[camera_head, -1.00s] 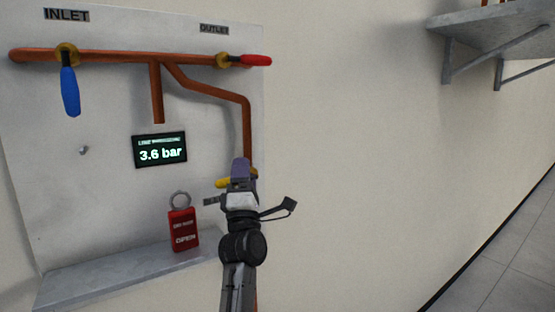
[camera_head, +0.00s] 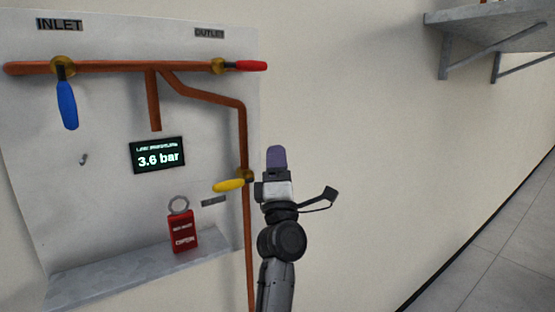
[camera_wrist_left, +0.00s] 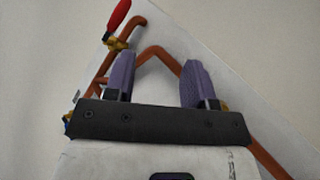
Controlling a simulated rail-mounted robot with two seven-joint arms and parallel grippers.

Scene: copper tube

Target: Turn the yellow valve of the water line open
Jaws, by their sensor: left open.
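The yellow valve handle (camera_head: 229,185) points left, nearly level, from its brass body (camera_head: 246,176) on the vertical copper pipe (camera_head: 244,135). My left gripper (camera_head: 277,158) is to the right of the yellow valve, apart from it. In the left wrist view its purple fingers (camera_wrist_left: 158,78) are spread with nothing between them; copper pipe (camera_wrist_left: 160,53) shows behind them. The yellow handle is not seen in that view. My right gripper is not in view.
A blue handle (camera_head: 67,105) hangs down at the inlet, and a red handle (camera_head: 251,66) points right at the outlet. The display (camera_head: 158,154) reads 3.6 bar. A red tag (camera_head: 183,231) with a ring stands on the ledge (camera_head: 130,272). Bare wall lies right of the panel.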

